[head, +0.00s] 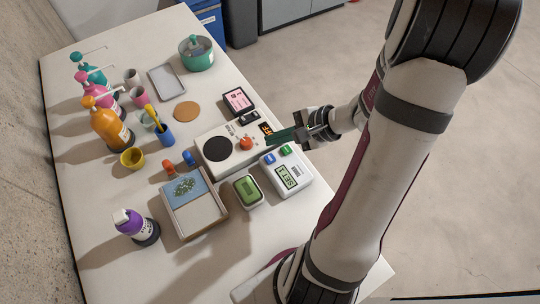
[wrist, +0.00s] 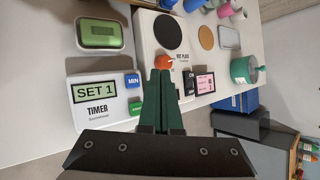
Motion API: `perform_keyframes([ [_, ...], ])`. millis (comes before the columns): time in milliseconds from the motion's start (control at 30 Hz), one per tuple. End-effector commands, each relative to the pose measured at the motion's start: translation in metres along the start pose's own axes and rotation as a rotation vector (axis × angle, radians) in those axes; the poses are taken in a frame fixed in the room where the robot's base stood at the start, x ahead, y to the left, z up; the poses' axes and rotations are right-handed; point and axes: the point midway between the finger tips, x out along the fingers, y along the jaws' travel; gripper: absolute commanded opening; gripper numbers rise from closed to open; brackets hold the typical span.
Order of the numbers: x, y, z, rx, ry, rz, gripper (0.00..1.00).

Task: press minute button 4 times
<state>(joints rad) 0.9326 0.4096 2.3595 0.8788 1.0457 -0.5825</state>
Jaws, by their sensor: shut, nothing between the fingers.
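The white timer (head: 290,182) lies on the table near its right edge; its display reads SET 1 in the wrist view (wrist: 94,92). Its blue minute button, marked MIN (wrist: 132,80), also shows in the head view (head: 269,159). A green button (wrist: 137,108) sits beside it and shows in the head view too (head: 285,150). My gripper (head: 270,139) has its dark green fingers shut together with nothing between them. In the wrist view the fingertips (wrist: 160,72) are to the right of both buttons, apart from them, near the hot plate's orange knob.
The hot plate (head: 217,168) with its dark disc and orange knob (head: 246,143) stands beside the timer. Bottles, cups and a teal pot (head: 196,58) stand farther back. A pink-labelled box (head: 238,100) lies nearby.

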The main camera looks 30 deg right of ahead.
Motion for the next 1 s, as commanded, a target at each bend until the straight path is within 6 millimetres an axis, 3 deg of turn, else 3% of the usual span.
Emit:
perform_keyframes([
  [467,0.0,0.0,0.0,0.0,0.0,0.0,0.0],
  [700,-0.025,-0.018,0.017,-0.003,0.002,-0.003,0.0],
  [1000,-0.026,-0.019,0.019,0.0,0.0,0.001,0.0],
])
